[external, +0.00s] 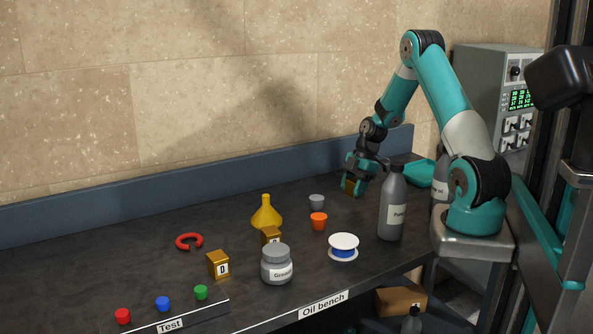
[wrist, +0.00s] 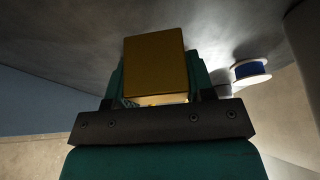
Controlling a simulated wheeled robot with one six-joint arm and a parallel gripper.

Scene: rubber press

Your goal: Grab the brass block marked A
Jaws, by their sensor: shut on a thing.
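My gripper (external: 356,178) is shut on a brass block (external: 350,187), held above the bench at the right, beside the pump bottle. In the wrist view the held brass block (wrist: 155,65) sits between the two teal fingers of my gripper (wrist: 158,82). No letter shows on its visible faces, so I cannot tell its mark. A brass block marked D (external: 218,265) stands on the bench at the left. Another brass block (external: 270,235) stands behind the grease jar, partly hidden, its letter not readable.
The dark bench holds a grease jar (external: 277,265), yellow funnel (external: 266,215), orange cup (external: 318,221), grey cup (external: 316,201), blue spool (external: 343,248), pump bottle (external: 392,208) and red ring (external: 189,241). A teal tray (external: 420,173) lies behind the bottle. The back left is clear.

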